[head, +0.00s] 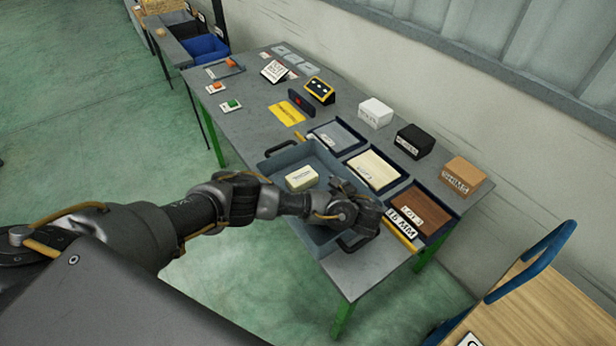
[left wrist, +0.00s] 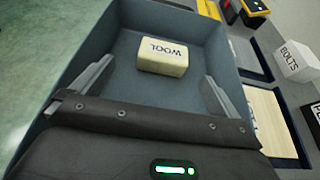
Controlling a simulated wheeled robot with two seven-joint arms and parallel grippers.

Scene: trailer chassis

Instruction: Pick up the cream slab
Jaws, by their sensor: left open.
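A flat cream slab (head: 374,168) with dark lettering lies in the middle of three shallow dark-edged trays on the table. It also shows in the left wrist view (left wrist: 270,118) at the right edge, partly cut off by my gripper body. A small cream block marked WOOL (head: 301,177) sits in the grey-blue bin (head: 277,163); it is also in the left wrist view (left wrist: 163,54). My left gripper (head: 345,194) is over the right part of the bin, beside the trays. Its fingers (left wrist: 158,76) are apart and empty. My right gripper is not in view.
A grey slab (head: 337,136) and a brown slab (head: 418,212) lie in the neighbouring trays. White (head: 376,112), black (head: 414,141) and tan (head: 462,175) boxes stand behind them by the wall. A wooden cart (head: 540,290) with a blue handle stands at right.

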